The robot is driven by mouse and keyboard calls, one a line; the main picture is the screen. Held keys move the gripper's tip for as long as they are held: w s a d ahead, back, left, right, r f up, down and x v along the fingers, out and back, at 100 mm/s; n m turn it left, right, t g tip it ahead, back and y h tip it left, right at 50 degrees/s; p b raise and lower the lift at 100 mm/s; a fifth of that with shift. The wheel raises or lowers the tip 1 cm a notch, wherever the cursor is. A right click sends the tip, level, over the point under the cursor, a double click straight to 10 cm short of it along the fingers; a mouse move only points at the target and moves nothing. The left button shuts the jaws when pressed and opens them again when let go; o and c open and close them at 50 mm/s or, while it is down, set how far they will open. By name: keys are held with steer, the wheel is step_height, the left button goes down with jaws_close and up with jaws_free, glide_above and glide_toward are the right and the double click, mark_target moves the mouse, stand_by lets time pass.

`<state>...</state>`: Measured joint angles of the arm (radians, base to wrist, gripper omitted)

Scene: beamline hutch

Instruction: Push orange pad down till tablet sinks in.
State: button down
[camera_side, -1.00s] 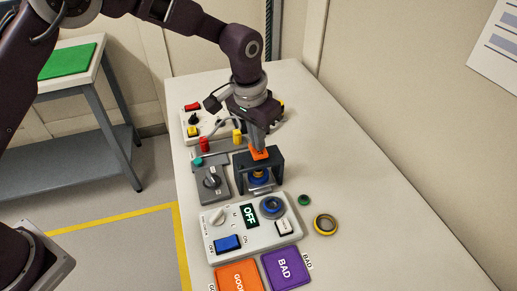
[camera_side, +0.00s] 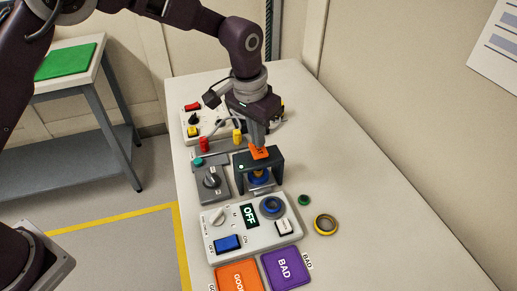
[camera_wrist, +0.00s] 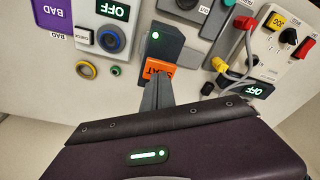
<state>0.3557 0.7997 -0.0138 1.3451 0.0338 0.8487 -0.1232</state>
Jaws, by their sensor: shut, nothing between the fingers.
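The orange pad (camera_side: 260,152) sits on top of a dark press frame (camera_side: 277,165); in the wrist view the pad (camera_wrist: 158,66) shows part of a printed word. My gripper (camera_side: 259,146) is shut and empty, its fingertips right at the pad from above. Whether they touch it or hover just over it I cannot tell. A green light (camera_side: 241,167) glows on the press frame and also shows in the wrist view (camera_wrist: 155,35). Under the frame is a blue and gold piece (camera_side: 260,176); the tablet itself is too small and shadowed to make out.
A control box (camera_side: 250,228) with an OFF display stands in front of the press. An orange GOOD pad (camera_side: 239,277) and a purple BAD pad (camera_side: 287,269) lie nearer. A yellow ring (camera_side: 325,224) and a green ring (camera_side: 304,200) lie right. The table's right side is clear.

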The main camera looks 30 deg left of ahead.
steer(key=shift+r, duration=2.6)
steer(key=s+a+r+n+t, duration=0.2)
steer(key=s+a+r, duration=1)
steer(key=s+r, duration=0.3)
steer(key=s+a+f+t, duration=0.1)
steer(key=s+a, duration=0.1)
steer(key=s, duration=0.6)
steer(key=s+a+f+n, duration=0.1)
steer(key=s+a+f, duration=0.1)
steer(key=s, duration=0.7)
steer(key=shift+a+f+t, duration=0.2)
steer(key=shift+a+t, duration=0.2)
steer(key=shift+a, duration=0.4)
steer(key=shift+w, duration=0.1)
